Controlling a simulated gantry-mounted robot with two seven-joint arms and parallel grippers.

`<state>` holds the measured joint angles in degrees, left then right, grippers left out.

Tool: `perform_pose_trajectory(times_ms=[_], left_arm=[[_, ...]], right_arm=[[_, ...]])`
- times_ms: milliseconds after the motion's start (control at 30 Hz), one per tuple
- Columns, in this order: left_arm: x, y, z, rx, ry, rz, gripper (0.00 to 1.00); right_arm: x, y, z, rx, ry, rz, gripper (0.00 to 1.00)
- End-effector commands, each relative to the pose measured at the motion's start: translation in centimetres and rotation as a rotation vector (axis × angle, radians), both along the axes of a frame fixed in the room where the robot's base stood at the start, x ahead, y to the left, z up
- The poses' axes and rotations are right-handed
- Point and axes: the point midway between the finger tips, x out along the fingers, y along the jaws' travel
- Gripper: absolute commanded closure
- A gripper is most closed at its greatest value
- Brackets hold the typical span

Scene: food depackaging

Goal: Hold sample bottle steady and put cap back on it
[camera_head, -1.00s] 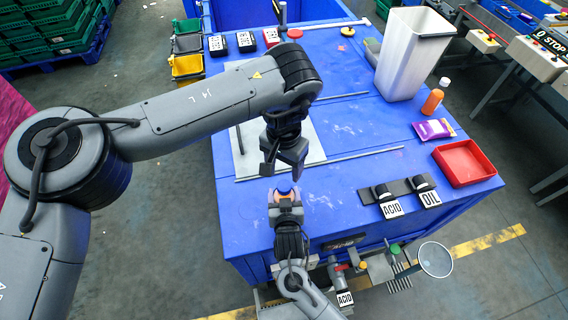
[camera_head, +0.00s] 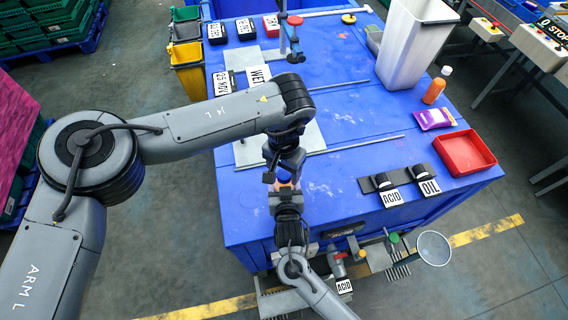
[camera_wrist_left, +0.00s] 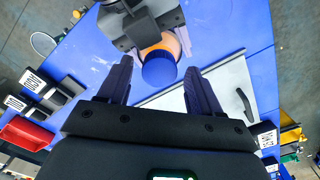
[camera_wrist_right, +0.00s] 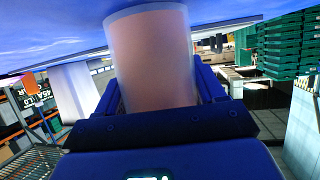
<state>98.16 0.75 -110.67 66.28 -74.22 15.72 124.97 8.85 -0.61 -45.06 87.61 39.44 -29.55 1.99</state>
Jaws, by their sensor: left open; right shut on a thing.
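The sample bottle (camera_wrist_right: 152,60) is a wide, see-through cylinder with pinkish-orange contents. My right gripper (camera_head: 286,192) is shut on it and holds it up by the table's front edge. A round blue cap (camera_wrist_left: 160,73) shows at the bottle's top in the left wrist view; I cannot tell how tightly it sits. The orange bottle body (camera_wrist_left: 176,44) shows beside it. My left gripper (camera_wrist_left: 158,70) is open, its fingers on either side of the cap and apart from it in that view. In the head view my left gripper (camera_head: 283,172) is right above the bottle and partly hides it.
The blue table (camera_head: 345,170) carries a white plate (camera_head: 308,140), thin rods, and a red tray (camera_head: 466,168) at the right. ACID (camera_head: 391,198) and OIL (camera_head: 428,187) labels stand near the front edge. A white bin (camera_head: 408,50) and orange bottle (camera_head: 435,88) stand farther back.

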Motion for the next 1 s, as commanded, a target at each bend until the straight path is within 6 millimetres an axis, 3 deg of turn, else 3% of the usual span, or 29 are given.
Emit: perform_pose_trajectory(times_ms=[333,700,1000], left_arm=[[0.01,0.01,-0.24,0.0,0.0,0.0,0.36],[0.02,0.03,-0.22,0.001,-0.001,0.0,0.92],[0.03,0.04,-0.22,0.001,-0.001,-0.024,0.96]], right_arm=[[-0.04,-0.03,-0.13,-0.002,0.003,-0.001,1.0],[-0.04,-0.04,-0.13,-0.002,0.003,-0.001,1.0],[-0.04,-0.04,-0.13,-0.002,0.003,-0.001,1.0]])
